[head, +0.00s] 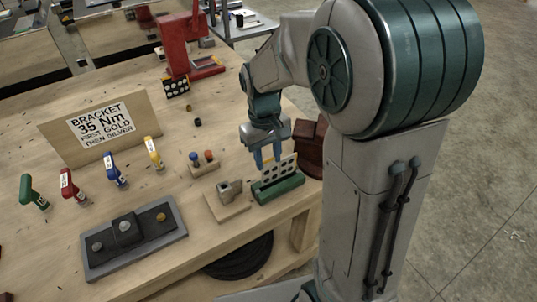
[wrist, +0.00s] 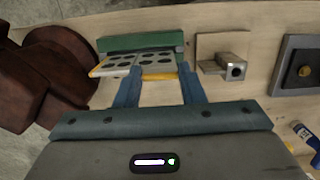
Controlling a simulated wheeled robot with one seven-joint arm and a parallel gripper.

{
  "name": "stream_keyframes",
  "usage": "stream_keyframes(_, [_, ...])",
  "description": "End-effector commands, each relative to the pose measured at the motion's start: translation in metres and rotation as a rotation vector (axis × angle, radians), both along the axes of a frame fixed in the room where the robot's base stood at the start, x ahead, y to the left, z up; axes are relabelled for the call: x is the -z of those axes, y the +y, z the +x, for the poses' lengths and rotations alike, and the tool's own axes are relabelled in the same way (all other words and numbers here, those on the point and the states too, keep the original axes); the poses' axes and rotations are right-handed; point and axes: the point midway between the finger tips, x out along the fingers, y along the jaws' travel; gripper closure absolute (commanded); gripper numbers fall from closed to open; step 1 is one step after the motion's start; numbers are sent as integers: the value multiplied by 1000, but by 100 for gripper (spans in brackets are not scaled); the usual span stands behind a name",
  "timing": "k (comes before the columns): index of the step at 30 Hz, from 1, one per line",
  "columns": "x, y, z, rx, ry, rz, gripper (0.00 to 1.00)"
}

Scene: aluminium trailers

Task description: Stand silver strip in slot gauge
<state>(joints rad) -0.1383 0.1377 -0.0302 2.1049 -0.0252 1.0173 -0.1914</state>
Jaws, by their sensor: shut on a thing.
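In the head view the strip looks upright at the gauge. Its lower edge is hidden, so I cannot tell whether it is in the slot.
A wooden block with a metal bracket (head: 229,191) stands left of the gauge; a dark red object (head: 310,147) stands right. A grey tray (head: 108,262), a peg block (head: 203,164), several coloured-handled tools (head: 69,185), a sign (head: 98,125) and a red press (head: 178,45) occupy the table.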

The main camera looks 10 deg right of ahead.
Motion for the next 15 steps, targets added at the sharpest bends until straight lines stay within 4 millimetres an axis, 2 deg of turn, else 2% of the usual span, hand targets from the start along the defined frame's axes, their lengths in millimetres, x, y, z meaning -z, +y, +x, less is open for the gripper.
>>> stream_keyframes(15, [7, 0, 0, 0, 0, 0, 96])
